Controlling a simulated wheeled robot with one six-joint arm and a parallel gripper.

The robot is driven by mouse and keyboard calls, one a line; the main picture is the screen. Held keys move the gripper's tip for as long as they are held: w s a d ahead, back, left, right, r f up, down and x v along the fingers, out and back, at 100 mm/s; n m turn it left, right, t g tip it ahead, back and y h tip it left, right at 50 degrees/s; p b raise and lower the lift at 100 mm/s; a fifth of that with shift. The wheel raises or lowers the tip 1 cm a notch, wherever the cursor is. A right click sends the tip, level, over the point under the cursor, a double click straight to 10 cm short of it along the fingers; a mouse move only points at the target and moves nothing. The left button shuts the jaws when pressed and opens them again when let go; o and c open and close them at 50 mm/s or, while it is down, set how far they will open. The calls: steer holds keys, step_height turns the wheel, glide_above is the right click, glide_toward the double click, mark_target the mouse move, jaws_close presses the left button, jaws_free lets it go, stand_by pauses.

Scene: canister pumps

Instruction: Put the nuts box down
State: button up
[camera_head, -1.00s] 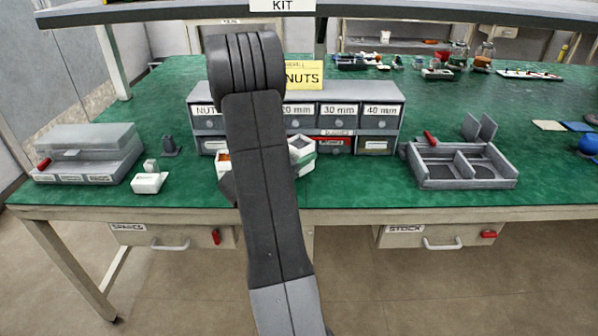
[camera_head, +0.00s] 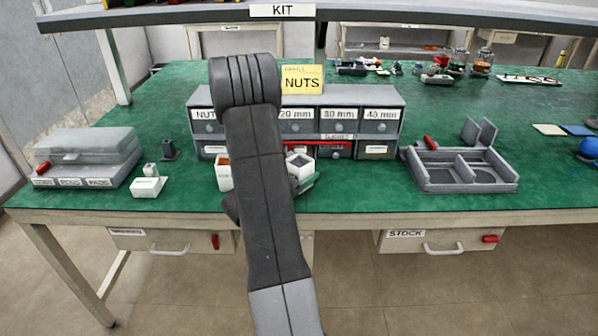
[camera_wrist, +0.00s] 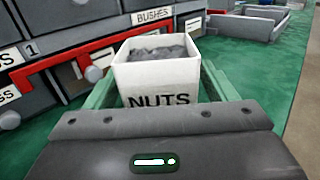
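The nuts box is a white open-topped bin marked NUTS and filled with grey pieces. It shows upright in the wrist view (camera_wrist: 160,82) and, partly hidden by my arm, in the head view (camera_head: 301,168). My gripper (camera_wrist: 160,85) has one green finger along each side of the box and appears shut on it. In the head view the box is low over the green worktop (camera_head: 350,190), in front of the drawer cabinet. I cannot tell whether its base touches the worktop.
The grey drawer cabinet (camera_head: 365,127) stands just behind the box. A white bin (camera_head: 223,173) with orange contents is left of my arm. A grey divided tray (camera_head: 460,178) stands right, and a small white container (camera_head: 148,187) left. The worktop between box and tray is clear.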

steer(key=shift+r, duration=0.1)
steer(key=shift+s+a, duration=0.1)
steer(key=v, duration=1.1)
steer(key=shift+s+a+r, duration=0.1)
steer(key=shift+s+a, duration=0.15)
